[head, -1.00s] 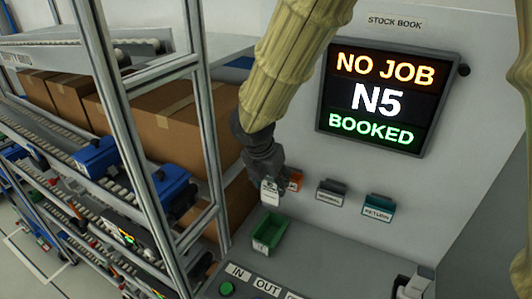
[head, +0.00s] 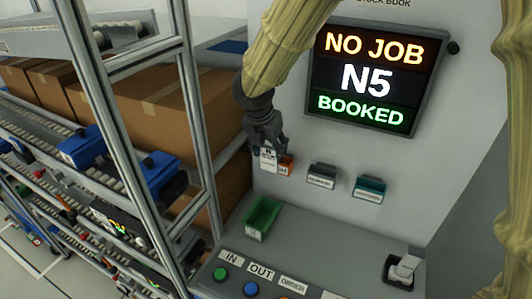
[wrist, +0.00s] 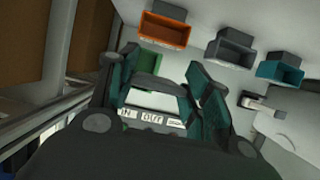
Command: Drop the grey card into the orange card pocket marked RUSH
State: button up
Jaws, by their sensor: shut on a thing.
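My gripper (head: 266,143) is shut on the grey card (head: 268,159), which hangs below the fingers and looks pale with dark print. The orange card pocket (head: 287,167) is on the grey panel just behind and to the right of the card. The card and fingers hide its left part, and only the end of its label shows. In the wrist view the orange pocket (wrist: 165,29) shows with its open top, beyond my gripper (wrist: 160,87). Whether card and pocket touch cannot be told.
A grey pocket (head: 321,176) and a teal pocket (head: 369,188) are to the right of the orange one. A green bin (head: 262,218) stands below, on a ledge with labelled buttons. A screen (head: 369,78) hangs above. Roller racks with cartons (head: 160,110) stand at left.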

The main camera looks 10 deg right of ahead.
jog(key=shift+w+d+f+b, duration=0.3)
jog(key=shift+w+d+f, duration=0.4)
jog(key=shift+w, duration=0.4)
jog(key=shift+w+d+f+b, duration=0.3)
jog(key=shift+w+d+f, duration=0.35)
jog(key=shift+w, duration=0.4)
jog(key=shift+w+d+f+b, duration=0.3)
jog(key=shift+w+d+f, duration=0.4)
jog(key=shift+w, duration=0.4)
jog(key=o, duration=0.9)
jog(key=shift+r, duration=0.1)
